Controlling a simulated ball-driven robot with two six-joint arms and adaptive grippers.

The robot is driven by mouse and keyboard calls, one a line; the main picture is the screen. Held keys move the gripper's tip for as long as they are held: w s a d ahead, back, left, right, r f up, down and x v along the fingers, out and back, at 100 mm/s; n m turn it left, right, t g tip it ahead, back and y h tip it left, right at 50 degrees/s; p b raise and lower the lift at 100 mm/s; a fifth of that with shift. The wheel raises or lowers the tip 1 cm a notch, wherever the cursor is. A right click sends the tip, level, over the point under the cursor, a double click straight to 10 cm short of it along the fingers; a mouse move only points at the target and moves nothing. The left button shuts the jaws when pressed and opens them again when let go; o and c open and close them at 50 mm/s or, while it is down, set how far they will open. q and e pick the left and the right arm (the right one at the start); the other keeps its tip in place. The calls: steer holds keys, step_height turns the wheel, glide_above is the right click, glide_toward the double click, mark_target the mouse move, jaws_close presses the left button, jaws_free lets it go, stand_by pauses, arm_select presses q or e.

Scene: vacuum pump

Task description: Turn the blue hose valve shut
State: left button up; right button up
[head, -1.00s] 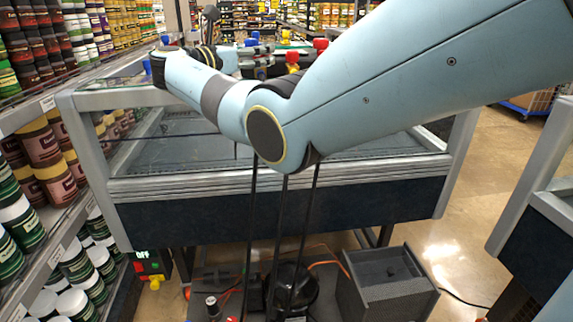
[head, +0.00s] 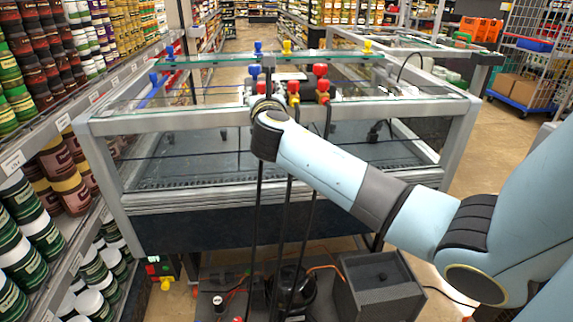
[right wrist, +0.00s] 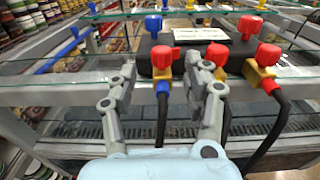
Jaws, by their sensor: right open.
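The blue hose valve, with a red knob (right wrist: 162,57) and a blue collar (right wrist: 162,87) above a black hose, is in the middle of the right wrist view. In the head view its red knob (head: 261,87) shows just above my right wrist. My right gripper (right wrist: 160,66) is open, one finger on each side of this valve in the picture. I cannot tell whether the fingers touch it. In the head view my own wrist hides the fingers. My left gripper is not in view.
Two neighbouring valves have red knobs (right wrist: 217,53) (right wrist: 267,54) and yellow bodies, close right of the right finger. A blue knob (right wrist: 153,24) stands behind. A glass shelf (head: 210,59) runs above the metal-framed case (head: 290,200). Shelves of jars line the left.

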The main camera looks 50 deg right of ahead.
steer(key=s+a+f+m+g+y+b, duration=0.1)
steer(key=s+f, duration=0.3)
steer(key=f, duration=0.7)
steer(key=s+a+f+m+g+y, duration=0.2)
steer(key=s+a+f+m, duration=0.1)
steer(key=f, duration=0.7)
steer(key=s+a+f+m+g+y+b, duration=0.1)
steer(key=s+f+m, duration=0.3)
steer(key=f, duration=0.7)
steer(key=shift+s+a+f+g+y+b, duration=0.35)
steer(key=shift+s+a+g+y, duration=0.15)
steer(key=shift+s+a+y, duration=0.4)
